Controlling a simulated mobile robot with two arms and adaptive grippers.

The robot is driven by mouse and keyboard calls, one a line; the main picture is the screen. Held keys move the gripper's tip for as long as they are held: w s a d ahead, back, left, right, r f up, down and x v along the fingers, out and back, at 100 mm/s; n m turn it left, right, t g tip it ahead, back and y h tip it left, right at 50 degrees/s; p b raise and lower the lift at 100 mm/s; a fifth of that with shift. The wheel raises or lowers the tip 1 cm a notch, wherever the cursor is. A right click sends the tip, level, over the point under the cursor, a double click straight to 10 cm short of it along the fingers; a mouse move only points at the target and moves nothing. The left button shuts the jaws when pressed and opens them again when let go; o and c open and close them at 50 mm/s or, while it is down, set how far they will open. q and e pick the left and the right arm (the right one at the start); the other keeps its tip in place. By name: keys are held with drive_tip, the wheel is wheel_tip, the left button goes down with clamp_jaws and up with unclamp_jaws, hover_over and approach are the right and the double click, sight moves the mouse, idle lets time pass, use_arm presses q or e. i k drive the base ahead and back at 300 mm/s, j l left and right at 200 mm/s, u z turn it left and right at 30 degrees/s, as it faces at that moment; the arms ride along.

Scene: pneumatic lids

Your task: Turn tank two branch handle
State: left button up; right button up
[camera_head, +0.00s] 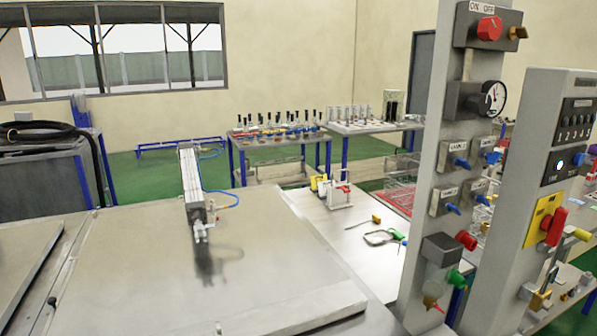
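A grey upright panel (425,200) stands at the right. It carries several small valve blocks with blue handles and white labels too small to read. The upper pair has a left blue handle (461,162) and a right blue handle (493,157). The lower pair has a left blue handle (453,209) and a right blue handle (483,200). I cannot tell which one belongs to tank two. A metal tank lid (130,285) lies flat in front, with a pneumatic cylinder (190,175) standing over it. Neither of my grippers is in view.
The panel also holds a red ON/OFF knob (489,28), a pressure gauge (495,97), a red knob (467,240) and a green fitting (457,278). A second panel (500,240) with a red-and-yellow switch (553,227) stands close at its right. A workbench (340,235) lies behind.

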sight(491, 159)
drive_tip(key=l+z, duration=0.25)
drive_tip(key=z, duration=0.15)
drive_tip(key=l+z, duration=0.35)
drive_tip(key=i+j, duration=0.05)
drive_tip(key=j, duration=0.05)
